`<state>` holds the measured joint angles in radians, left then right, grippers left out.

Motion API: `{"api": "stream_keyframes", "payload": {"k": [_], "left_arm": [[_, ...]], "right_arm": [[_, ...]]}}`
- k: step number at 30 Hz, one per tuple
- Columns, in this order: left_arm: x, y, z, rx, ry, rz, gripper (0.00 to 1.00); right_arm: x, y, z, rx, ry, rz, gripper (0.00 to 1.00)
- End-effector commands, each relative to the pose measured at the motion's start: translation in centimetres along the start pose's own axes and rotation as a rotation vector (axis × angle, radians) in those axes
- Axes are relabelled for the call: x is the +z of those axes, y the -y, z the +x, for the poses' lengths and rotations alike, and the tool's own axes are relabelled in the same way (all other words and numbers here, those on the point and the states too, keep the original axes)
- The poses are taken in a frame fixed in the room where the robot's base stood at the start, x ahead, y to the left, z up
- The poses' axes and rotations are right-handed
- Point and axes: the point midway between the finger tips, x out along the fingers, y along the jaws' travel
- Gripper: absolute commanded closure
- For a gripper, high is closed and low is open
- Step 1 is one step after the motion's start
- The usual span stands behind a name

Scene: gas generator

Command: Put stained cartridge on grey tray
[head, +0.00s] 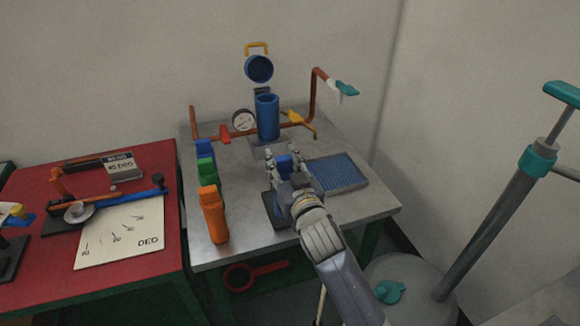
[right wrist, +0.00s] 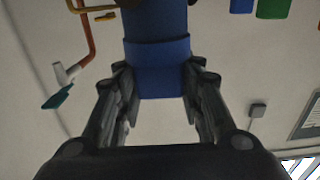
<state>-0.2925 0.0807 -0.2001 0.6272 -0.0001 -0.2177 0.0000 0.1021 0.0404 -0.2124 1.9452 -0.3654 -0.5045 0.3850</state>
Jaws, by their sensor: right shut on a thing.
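My right gripper (head: 284,163) is above the grey metal table, shut on a blue cartridge (head: 285,160). In the right wrist view, the fingers of my right gripper (right wrist: 162,95) close on both sides of a blue cylindrical end (right wrist: 162,80). I cannot make out stains on it. A grey tray (head: 364,184) with a blue-grey ribbed inside lies to the right of the gripper. A dark flat tray (head: 277,219) lies left of my right arm, partly hidden by it. My left gripper is not in view.
Blue (head: 205,150), green (head: 206,170) and orange (head: 214,215) bottles stand along the table's left side. Behind the gripper stand a blue cylinder housing (head: 267,118), copper pipes (head: 313,95) and a gauge (head: 243,120). A tank (head: 415,285) stands at right.

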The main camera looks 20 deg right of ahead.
Motion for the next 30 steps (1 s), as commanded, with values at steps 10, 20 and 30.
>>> {"api": "stream_keyframes", "payload": {"k": [10, 20, 30], "left_arm": [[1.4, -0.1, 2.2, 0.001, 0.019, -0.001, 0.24], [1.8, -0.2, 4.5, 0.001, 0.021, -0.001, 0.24], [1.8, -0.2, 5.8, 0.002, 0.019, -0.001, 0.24]], "right_arm": [[0.7, -3.9, 5.6, -0.001, -0.002, -0.001, 1.0], [2.9, -4.0, 5.8, -0.001, -0.001, 0.0, 1.0], [4.1, -4.0, 5.8, -0.001, -0.001, 0.001, 1.0]]}}
